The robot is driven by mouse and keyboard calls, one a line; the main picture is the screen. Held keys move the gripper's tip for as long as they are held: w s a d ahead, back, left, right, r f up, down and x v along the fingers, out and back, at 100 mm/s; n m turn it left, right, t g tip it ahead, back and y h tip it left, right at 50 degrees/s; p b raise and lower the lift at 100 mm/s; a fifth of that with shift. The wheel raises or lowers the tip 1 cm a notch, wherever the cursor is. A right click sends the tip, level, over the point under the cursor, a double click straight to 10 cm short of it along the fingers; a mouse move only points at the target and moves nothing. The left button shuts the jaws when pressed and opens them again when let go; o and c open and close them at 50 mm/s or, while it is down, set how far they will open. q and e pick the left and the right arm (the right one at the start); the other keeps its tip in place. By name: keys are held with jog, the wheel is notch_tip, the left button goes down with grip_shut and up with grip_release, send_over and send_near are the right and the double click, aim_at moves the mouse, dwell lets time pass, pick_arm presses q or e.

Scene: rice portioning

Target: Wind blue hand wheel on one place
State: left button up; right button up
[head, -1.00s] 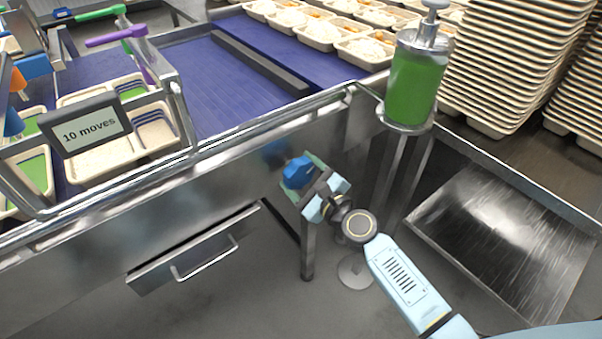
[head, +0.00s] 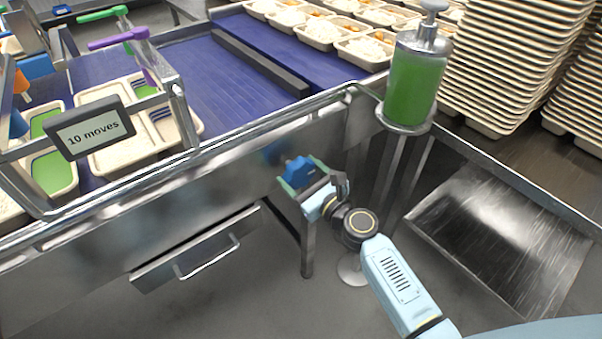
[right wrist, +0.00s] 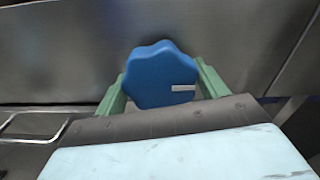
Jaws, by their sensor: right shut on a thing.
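The blue hand wheel (head: 297,170) sits on the steel front panel of the conveyor, below its rail. In the right wrist view the lobed wheel (right wrist: 162,76) fills the middle, with a small pale mark on its right side. My right gripper (head: 300,182) is shut on the wheel, its green fingers on either side of it, as the right wrist view (right wrist: 160,92) also shows. A sign reading "10 moves" (head: 90,132) hangs at the rail on the left. My left gripper is not in view.
Compartment trays (head: 125,150) lie on the blue conveyor belt (head: 215,80) behind the rail. A green-filled dispenser (head: 417,80) stands right of the wheel. A drawer with a handle (head: 207,258) is below left. Tray stacks (head: 515,60) stand at the back right.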

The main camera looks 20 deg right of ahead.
jog(key=o, duration=0.9)
jog(key=shift+o, duration=0.4)
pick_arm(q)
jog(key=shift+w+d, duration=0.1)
pick_arm(e)
jog(key=shift+s, duration=0.1)
jog(key=shift+s+d, duration=0.15)
jog(key=shift+s, duration=0.15)
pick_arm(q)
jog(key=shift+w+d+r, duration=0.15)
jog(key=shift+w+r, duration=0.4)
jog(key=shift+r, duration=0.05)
pick_arm(e)
jog(key=v, duration=1.2)
jog(key=shift+s, duration=0.25)
